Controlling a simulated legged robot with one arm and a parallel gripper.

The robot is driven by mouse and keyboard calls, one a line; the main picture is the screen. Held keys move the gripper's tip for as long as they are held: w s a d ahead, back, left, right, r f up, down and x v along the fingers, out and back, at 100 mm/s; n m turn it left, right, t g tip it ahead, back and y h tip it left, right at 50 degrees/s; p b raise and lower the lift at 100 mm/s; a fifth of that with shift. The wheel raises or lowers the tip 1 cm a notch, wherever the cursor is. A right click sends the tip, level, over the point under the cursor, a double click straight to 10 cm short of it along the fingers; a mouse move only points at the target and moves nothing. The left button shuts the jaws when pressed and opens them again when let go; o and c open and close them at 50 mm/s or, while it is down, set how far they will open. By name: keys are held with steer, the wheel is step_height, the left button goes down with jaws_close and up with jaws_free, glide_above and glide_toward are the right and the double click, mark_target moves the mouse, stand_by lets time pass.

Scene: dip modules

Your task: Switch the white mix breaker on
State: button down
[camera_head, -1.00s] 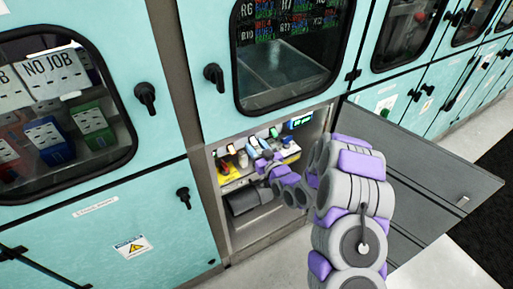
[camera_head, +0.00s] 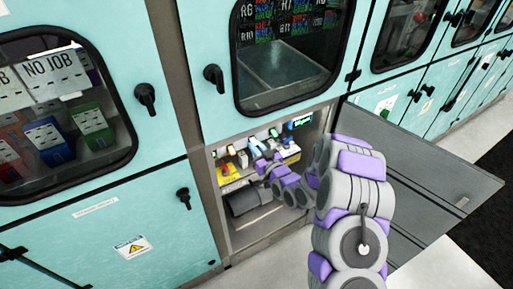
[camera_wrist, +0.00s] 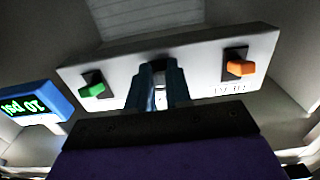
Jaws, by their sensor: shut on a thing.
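In the wrist view, a pale panel (camera_wrist: 205,60) carries a green switch (camera_wrist: 93,88) on the left and an orange switch (camera_wrist: 240,68) on the right. My gripper (camera_wrist: 160,72) is between them, with its dark blue fingers against the panel. The fingers are shut on a small white breaker lever (camera_wrist: 160,98); only a sliver of it shows between them, and its on or off position cannot be told. In the head view, my arm reaches into the open lower compartment, and my gripper (camera_head: 264,164) is at the row of breakers, partly hiding them.
A blue-framed display (camera_wrist: 35,108) stands left of the panel in the wrist view. In the head view, the open grey door (camera_head: 430,165) lies right of my arm. A dark cylinder (camera_head: 248,200) sits below the breakers. Teal cabinet walls flank the opening.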

steer(key=shift+r, duration=0.2)
steer(key=r+g+h+p, duration=0.1)
steer(key=p, duration=0.2)
steer(key=shift+g, duration=0.4)
steer(key=r+g+h+p, duration=0.1)
steer(key=g+p, duration=0.1)
steer(key=p, duration=0.1)
steer(key=shift+g+h+p, duration=0.5)
steer(key=shift+p, duration=0.15)
steer(key=c, duration=1)
jaws_free()
steer(key=shift+f, duration=0.1)
steer(key=shift+c, duration=0.2)
steer(key=shift+s, duration=0.1)
